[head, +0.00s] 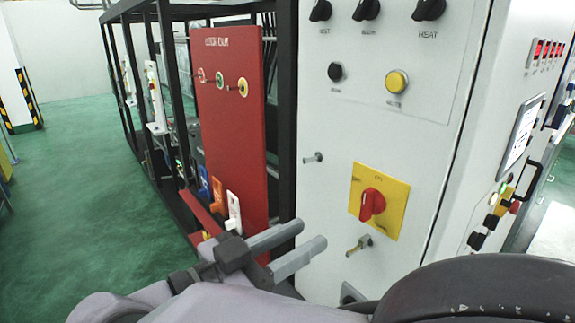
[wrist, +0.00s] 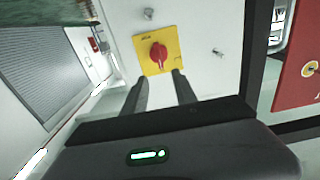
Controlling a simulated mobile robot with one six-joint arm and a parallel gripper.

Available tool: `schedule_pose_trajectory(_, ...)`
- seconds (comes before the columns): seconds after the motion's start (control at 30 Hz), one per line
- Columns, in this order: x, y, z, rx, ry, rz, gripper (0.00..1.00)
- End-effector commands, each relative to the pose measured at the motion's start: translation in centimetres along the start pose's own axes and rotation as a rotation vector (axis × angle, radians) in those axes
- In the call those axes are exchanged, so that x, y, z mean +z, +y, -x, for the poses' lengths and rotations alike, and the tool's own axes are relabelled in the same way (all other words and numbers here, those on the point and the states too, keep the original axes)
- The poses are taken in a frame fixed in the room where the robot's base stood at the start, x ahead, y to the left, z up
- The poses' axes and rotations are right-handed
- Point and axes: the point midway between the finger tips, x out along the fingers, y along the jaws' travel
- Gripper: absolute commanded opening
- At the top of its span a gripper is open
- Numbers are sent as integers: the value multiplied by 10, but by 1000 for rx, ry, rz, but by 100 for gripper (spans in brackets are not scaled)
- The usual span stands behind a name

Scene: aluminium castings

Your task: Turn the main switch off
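The main switch is a red rotary knob (head: 372,204) on a yellow square plate (head: 394,216) on the front of the white cabinet. In the wrist view the red knob (wrist: 158,54) and yellow plate (wrist: 145,48) lie just beyond my fingertips, roughly centred. My gripper (head: 313,238) is to the left of and below the knob in the head view. In the wrist view its two fingers (wrist: 160,78) are apart with nothing between them. They do not appear to touch the knob. The knob's exact turn position is hard to read.
The white cabinet (head: 330,120) carries black knobs (head: 366,10) and a yellow button (head: 397,82) above the switch. A metal key-like fitting (head: 360,245) juts out below the plate, and a small peg (head: 313,158) to its left. A red lockout board (head: 230,130) stands left.

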Motion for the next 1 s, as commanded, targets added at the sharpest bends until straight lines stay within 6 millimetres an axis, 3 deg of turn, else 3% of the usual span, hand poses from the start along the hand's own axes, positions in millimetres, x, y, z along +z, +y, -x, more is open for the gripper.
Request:
schedule_pose_trajectory(0.2, 4, 2, -70, 8, -1, 1, 34)
schedule_pose_trajectory(0.4, 2, 2, -114, 5, -2, 3, 34)
schedule_pose_trajectory(0.6, 1, 1, -130, 2, -2, 3, 34)
schedule_pose_trajectory(0.87, 1, 1, -130, 1, -2, 4, 34)
schedule_pose_trajectory(1.0, 1, 1, -130, 1, -2, 4, 6)
